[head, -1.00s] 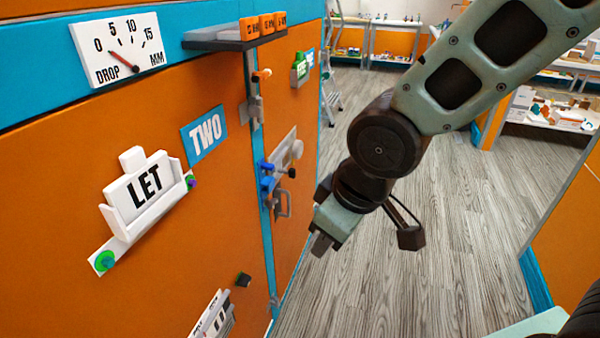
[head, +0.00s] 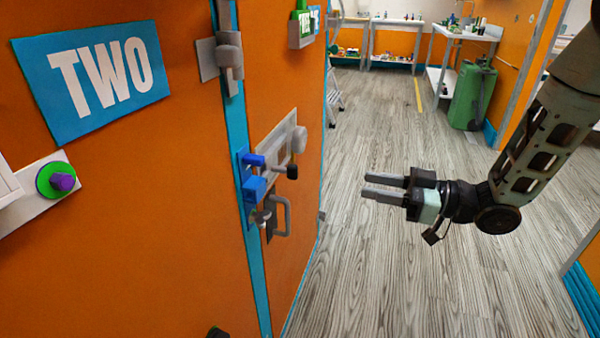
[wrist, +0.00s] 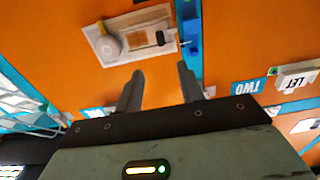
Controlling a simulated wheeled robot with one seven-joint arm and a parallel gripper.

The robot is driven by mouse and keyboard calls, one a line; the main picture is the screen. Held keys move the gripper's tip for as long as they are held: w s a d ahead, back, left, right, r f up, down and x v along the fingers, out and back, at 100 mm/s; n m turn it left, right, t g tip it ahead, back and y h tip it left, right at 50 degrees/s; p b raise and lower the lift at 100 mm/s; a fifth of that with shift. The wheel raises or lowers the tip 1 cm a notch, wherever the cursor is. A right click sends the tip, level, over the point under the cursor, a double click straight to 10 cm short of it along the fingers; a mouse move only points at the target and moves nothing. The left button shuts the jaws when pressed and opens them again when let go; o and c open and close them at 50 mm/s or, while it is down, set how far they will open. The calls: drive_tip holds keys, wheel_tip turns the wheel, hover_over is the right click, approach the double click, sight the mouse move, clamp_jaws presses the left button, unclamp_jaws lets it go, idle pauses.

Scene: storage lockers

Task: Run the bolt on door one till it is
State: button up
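A metal plate (head: 274,150) is mounted on the orange door (head: 290,90) beyond the blue strip. It carries a pale round knob (head: 299,140) and a black knob (head: 291,172), which looks like the bolt's handle. Two blue blocks (head: 255,187) sit at the door's left edge beside it. The wrist view also shows the plate (wrist: 135,22), black knob (wrist: 161,38) and blue parts (wrist: 189,28). How far the bolt is run cannot be told. My gripper (head: 366,186) is open and empty, right of the plate and apart from it, its fingers pointing toward the door.
A grey pull handle (head: 281,215) juts out below the plate. A grey hinge-like fitting (head: 229,60) sits above, by the blue strip. A panel labelled TWO (head: 95,78) is at left. A green bin (head: 472,95) stands far back. The wooden floor (head: 390,270) around my gripper is clear.

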sight(298, 172)
drive_tip(key=b+x, duration=0.1)
drive_tip(key=x, duration=1.6)
drive_tip(key=shift+a, duration=0.1)
